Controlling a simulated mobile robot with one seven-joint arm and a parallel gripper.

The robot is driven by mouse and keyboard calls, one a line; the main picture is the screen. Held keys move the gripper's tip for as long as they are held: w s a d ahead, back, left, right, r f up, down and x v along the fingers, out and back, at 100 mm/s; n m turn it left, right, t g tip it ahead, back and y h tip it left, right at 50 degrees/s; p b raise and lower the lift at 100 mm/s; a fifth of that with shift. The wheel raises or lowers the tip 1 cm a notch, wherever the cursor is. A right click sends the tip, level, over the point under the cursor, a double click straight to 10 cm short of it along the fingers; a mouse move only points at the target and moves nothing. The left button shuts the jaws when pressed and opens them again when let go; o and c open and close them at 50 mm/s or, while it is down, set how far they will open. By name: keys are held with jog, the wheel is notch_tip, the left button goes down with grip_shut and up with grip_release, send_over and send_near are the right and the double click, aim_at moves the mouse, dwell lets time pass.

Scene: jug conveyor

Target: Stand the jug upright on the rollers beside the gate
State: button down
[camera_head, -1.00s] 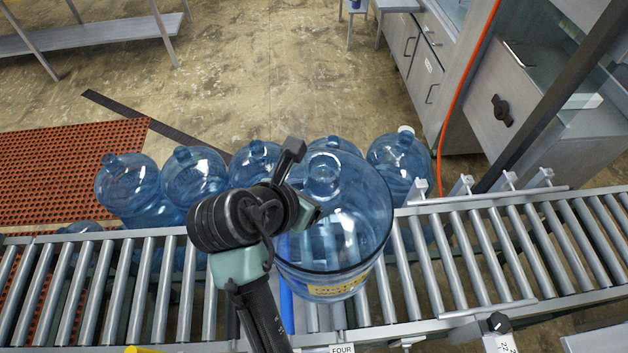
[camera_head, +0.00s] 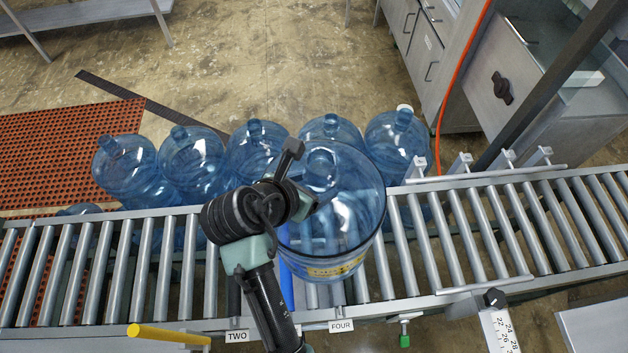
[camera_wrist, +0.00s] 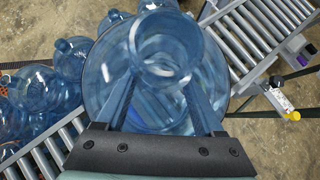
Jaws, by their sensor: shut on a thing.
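The large clear-blue jug (camera_head: 352,215) is over the roller conveyor (camera_head: 455,240), roughly upright, neck up, with a yellow label low on its near side. My gripper (camera_head: 306,190) is at its upper left in the head view. In the wrist view the two fingers (camera_wrist: 164,100) lie on either side of the jug's neck (camera_wrist: 166,45), shut on it. Whether the base touches the rollers cannot be told. A blue bar (camera_head: 286,287) crosses the rollers just left of the jug's base; whether it is the gate is unclear.
Several similar jugs (camera_head: 192,160) stand in a row behind the conveyor, close to the held jug. Bare rollers extend left and right. A rail with brackets (camera_head: 490,173) edges the right back side. A yellow handle (camera_head: 168,334) and TWO and FOUR labels (camera_head: 341,326) are in front.

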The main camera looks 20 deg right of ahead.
jog(key=shift+w+f, duration=0.1)
jog(key=shift+f, duration=0.1)
dwell(0.3)
jog(key=shift+c, duration=1.6)
grip_release()
jog(key=o, duration=0.3)
jog(key=shift+f, duration=0.1)
jog(key=b+v, duration=0.3)
jog(key=v, duration=1)
